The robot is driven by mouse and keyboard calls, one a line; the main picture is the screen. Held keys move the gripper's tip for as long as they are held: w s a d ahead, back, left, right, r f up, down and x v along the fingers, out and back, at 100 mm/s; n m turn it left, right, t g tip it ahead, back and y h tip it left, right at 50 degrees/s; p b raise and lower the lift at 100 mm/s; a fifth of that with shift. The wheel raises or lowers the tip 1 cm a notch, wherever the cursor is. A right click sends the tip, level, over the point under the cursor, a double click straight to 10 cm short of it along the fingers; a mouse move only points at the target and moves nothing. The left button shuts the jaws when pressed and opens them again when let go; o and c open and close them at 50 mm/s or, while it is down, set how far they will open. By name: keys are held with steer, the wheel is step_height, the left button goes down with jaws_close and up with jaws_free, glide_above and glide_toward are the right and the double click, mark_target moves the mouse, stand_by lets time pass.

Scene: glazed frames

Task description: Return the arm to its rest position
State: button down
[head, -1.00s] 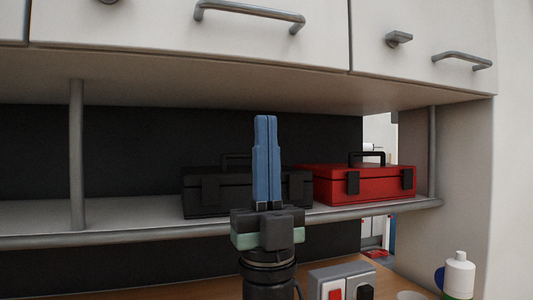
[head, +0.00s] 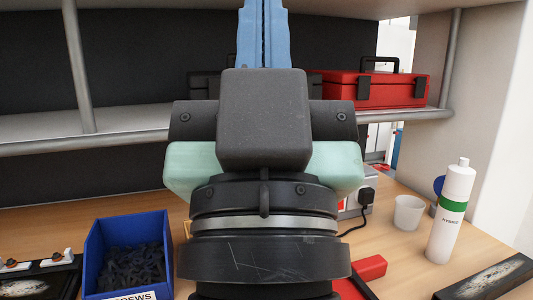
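My gripper (head: 263,30) stands upright in the middle of the head view, close to the camera. Its two blue fingers point up and lie side by side with only a thin line between them, with nothing seen held. The fingertips run out of the top of the picture. The dark wrist and pale green sides of my gripper hide the middle of the bench and part of the shelf.
A red toolbox (head: 375,90) and a mostly hidden black case (head: 203,84) sit on the shelf (head: 130,128). On the wooden bench (head: 400,255) are a blue bin (head: 93,250) of dark screws, a white cup (head: 408,213), a white bottle (head: 453,215) and a red object (head: 370,268).

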step_height(320, 180, up, 21)
steer(key=p, duration=2.1)
steer(key=shift+s+p, duration=0.3)
steer(key=shift+s, duration=0.05)
